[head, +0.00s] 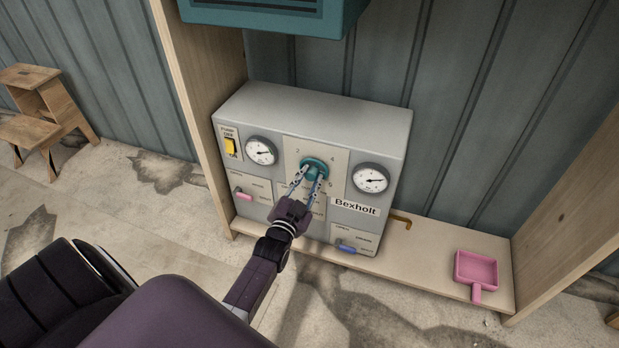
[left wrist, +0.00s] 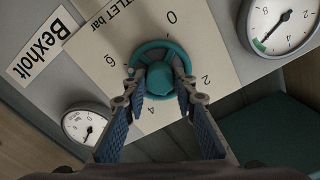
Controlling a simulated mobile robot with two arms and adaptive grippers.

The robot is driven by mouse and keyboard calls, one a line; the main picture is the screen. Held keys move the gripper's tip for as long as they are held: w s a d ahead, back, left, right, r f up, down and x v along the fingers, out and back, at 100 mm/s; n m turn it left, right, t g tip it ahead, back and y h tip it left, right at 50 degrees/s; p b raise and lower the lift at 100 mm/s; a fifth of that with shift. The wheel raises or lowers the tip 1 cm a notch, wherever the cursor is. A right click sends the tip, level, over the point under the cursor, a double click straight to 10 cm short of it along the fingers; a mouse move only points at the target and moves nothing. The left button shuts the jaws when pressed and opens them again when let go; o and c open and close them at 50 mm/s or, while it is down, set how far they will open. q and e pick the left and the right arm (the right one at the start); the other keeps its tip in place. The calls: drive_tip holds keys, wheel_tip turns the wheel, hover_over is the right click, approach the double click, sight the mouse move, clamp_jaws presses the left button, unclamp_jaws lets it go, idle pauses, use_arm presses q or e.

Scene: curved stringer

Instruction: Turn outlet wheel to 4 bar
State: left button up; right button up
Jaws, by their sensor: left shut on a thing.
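The teal outlet wheel (head: 314,168) sits in the middle of the grey panel box's front, on a pale plate marked with numbers and "OUTLET bar". In the left wrist view the wheel (left wrist: 160,72) shows close up, with 0, 2, 4 and 6 around it. My left gripper (head: 307,181) has its two fingers on either side of the wheel's lower part and is shut on it; the fingers (left wrist: 158,92) also show in the left wrist view. The wheel's pointer cannot be made out. My right gripper is not in view.
The grey panel box (head: 300,105) stands on a wooden shelf (head: 432,262). It carries a left gauge (head: 261,151), a right gauge (head: 371,179), a yellow switch (head: 231,146), a pink lever (head: 243,195) and a blue lever (head: 347,249). A pink pan (head: 476,269) lies at right.

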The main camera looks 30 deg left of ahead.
use_arm(q)
drive_tip(key=n+p, duration=0.1)
drive_tip(key=n, duration=0.2)
drive_tip(key=shift+r+p, duration=0.1)
drive_tip(key=shift+p, duration=0.2)
drive_tip(key=n+p, duration=0.1)
drive_tip(key=n, duration=0.1)
drive_tip(key=shift+n, duration=0.4)
drive_tip(key=n, duration=0.4)
drive_tip(key=shift+a+p, duration=0.1)
drive_tip(key=shift+p, duration=0.25)
drive_tip(key=n, duration=0.4)
drive_tip(key=shift+n, duration=1.7)
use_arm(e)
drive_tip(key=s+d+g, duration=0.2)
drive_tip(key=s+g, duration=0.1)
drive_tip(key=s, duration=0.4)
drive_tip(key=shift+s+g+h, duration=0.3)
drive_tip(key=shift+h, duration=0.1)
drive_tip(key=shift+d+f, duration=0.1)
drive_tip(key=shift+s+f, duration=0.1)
